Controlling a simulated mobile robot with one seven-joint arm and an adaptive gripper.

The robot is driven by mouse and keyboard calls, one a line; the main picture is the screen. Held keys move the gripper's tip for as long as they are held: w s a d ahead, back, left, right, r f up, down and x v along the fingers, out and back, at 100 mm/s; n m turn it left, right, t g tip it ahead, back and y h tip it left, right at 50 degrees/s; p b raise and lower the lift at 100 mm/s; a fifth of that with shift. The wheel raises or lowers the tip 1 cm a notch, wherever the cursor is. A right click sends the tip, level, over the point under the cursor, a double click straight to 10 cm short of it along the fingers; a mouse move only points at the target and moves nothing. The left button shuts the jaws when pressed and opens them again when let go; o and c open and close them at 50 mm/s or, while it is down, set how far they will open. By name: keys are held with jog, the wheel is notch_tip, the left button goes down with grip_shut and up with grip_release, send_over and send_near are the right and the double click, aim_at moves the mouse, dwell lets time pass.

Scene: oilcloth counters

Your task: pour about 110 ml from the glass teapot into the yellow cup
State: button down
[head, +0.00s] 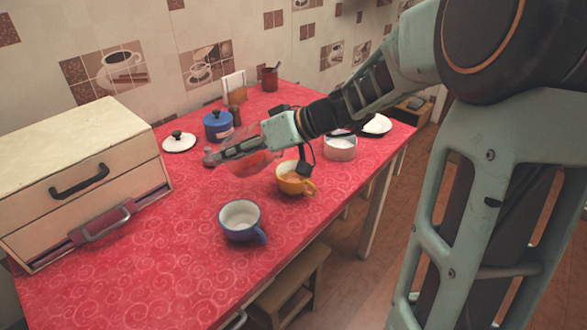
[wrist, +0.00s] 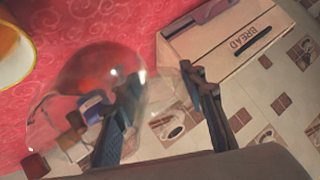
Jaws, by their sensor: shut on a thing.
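The glass teapot (head: 250,161) is clear and hard to make out. My gripper (head: 212,155) is shut on it and holds it above the red cloth, left of and behind the yellow cup (head: 294,181). In the wrist view the teapot's round glass body (wrist: 100,75) lies beside and partly over my dark fingers (wrist: 165,84); its tilt and liquid level cannot be told. The yellow cup stands upright, handle to the right, with brownish orange inside. Its rim also shows at the left of the wrist view (wrist: 30,70). No stream is visible.
A blue cup (head: 240,233) stands in front of the yellow cup. A bread box (head: 75,185) fills the left. Behind are a blue pot (head: 218,128), a white lid (head: 179,143), a pale bowl (head: 340,152) and a white plate (head: 377,124). The front left cloth is clear.

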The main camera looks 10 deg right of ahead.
jog(key=a+f+g+h+p, duration=0.1)
jog(key=h+p, duration=0.1)
jog(key=p, duration=0.1)
jog(key=w+a+f+g+h+p, duration=0.1)
jog(key=h+p, duration=0.1)
jog(key=p, duration=0.1)
jog(key=shift+a+f+p, duration=0.2)
jog(key=shift+f+p, duration=0.1)
jog(key=shift+p, duration=0.1)
jog(key=h+p, duration=0.1)
jog(key=p, duration=0.2)
jog(key=a+f+g+h+p, duration=0.1)
jog(key=p, duration=0.3)
jog(key=w+a+f+h+p, duration=0.1)
jog(key=p, duration=0.3)
jog(key=shift+w+a+f+h, duration=0.1)
jog(key=shift+a+h, duration=0.1)
jog(key=shift+h, duration=0.2)
jog(key=shift+w+a+f+g+h+p, duration=0.1)
jog(key=shift+a+f+g+h+p, duration=0.15)
jog(key=shift+f+h+p, duration=0.3)
jog(key=shift+w+a+f+g+h+p, duration=0.15)
jog(key=shift+f+g+h+p, duration=0.15)
jog(key=shift+p, duration=0.45)
jog(key=shift+f, duration=0.1)
